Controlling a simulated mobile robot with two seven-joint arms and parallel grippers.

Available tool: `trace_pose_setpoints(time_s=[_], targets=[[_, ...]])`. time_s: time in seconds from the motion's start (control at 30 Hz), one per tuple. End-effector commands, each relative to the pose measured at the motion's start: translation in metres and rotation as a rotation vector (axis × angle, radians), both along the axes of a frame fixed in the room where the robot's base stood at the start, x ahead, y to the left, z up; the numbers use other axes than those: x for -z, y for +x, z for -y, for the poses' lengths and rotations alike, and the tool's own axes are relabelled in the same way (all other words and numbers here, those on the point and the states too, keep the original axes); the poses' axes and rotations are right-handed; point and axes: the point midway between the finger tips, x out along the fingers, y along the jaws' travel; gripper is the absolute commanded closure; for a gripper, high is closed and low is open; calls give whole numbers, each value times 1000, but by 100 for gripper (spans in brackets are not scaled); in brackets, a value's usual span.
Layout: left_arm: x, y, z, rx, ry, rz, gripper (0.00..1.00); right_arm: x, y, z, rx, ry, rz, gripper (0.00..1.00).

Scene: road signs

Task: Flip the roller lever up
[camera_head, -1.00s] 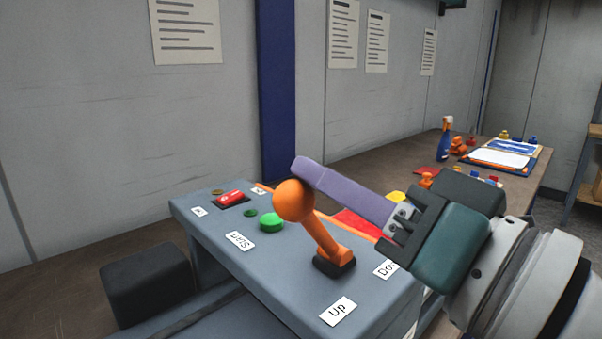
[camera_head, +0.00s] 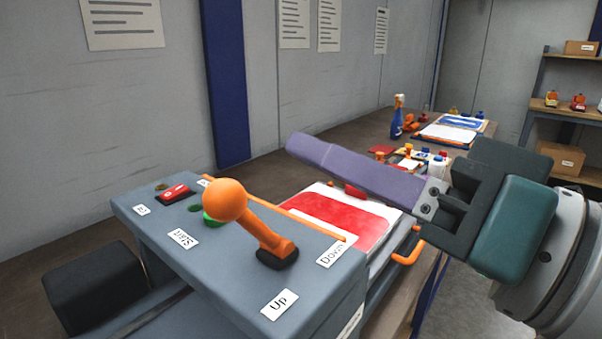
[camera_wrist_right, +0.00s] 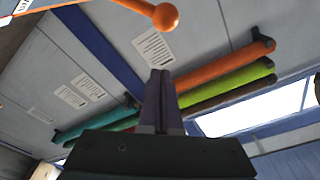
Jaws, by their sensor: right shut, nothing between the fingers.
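The roller lever (camera_head: 262,230) is an orange arm with a round ball knob (camera_head: 226,200) and a dark base, on the top of a grey machine (camera_head: 215,275). It leans to the upper left of the head view. An "Up" label (camera_head: 280,304) lies in front of its base, and a "Down" label (camera_head: 331,253) lies to its right. My right gripper (camera_head: 296,145) has its purple fingers shut and empty. Its tips are above and right of the knob, apart from it. In the right wrist view the knob (camera_wrist_right: 165,17) shows beyond the fingertips (camera_wrist_right: 160,75). My left gripper is not in view.
A red-and-white print (camera_head: 345,215) lies beside the machine top, under my right fingers. A green button (camera_head: 211,219) sits partly behind the knob, with a red switch (camera_head: 175,193) farther left. A spray bottle (camera_head: 397,117) and several small items stand on the table behind.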

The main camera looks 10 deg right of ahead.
Motion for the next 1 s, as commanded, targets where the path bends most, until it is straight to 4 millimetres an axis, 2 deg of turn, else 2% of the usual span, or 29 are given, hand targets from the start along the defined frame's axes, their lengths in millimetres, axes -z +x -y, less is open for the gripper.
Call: trace_pose_setpoints(time_s=[0.1, 0.3, 0.77, 0.87, 0.97, 1.0], targets=[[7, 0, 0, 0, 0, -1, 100, 5, -17, 11, -2, -3, -4, 100], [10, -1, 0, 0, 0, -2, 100, 4, -30, 20, 0, 0, 0, 100], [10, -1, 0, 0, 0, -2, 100, 6, -33, 19, -2, -15, -8, 100], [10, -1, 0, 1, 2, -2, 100, 23, -35, 14, -6, -101, -52, 100], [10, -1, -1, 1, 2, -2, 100, 59, -42, 11, -10, -276, -152, 100], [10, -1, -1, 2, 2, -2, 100, 76, -46, 13, -9, -364, -205, 100]])
